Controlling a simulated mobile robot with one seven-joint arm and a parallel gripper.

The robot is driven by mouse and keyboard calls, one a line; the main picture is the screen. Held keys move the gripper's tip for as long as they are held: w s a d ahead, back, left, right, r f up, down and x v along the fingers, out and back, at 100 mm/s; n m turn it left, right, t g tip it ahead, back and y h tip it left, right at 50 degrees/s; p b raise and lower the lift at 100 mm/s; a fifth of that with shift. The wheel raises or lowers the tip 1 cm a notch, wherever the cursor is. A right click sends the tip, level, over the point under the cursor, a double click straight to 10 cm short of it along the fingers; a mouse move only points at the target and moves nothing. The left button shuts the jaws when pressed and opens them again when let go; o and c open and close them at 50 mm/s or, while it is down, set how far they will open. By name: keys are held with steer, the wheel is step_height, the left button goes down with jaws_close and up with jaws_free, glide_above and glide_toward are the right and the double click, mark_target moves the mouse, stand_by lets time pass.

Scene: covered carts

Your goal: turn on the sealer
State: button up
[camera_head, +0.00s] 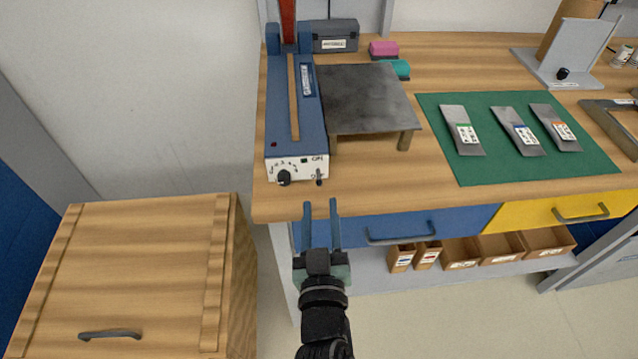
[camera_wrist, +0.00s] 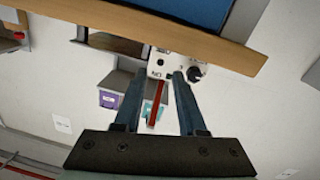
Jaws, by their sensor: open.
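The blue sealer (camera_head: 312,120) stands at the left end of the wooden workbench, with a red lever (camera_head: 288,22) raised at its back. Its white front panel (camera_head: 303,168) carries a black dial (camera_head: 284,177) and, to the right, a small switch (camera_head: 319,176) below an "ON" label. My gripper (camera_head: 320,204) is open and empty, just in front of the bench edge and below the switch, apart from the panel. In the wrist view, the panel (camera_wrist: 164,59) and dial (camera_wrist: 194,73) show beyond my fingertips (camera_wrist: 158,75); I cannot clearly make out the switch position.
A dark metal plate stand (camera_head: 365,98) is right of the sealer. A blue drawer (camera_head: 455,224) with a handle lies under the bench top. A wooden cabinet (camera_head: 140,270) stands at the lower left.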

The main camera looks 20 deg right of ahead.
mark_target(319, 199)
steer(key=x, duration=0.5)
steer(key=shift+w+d, duration=0.1)
steer(key=shift+w, duration=0.2)
jaws_close()
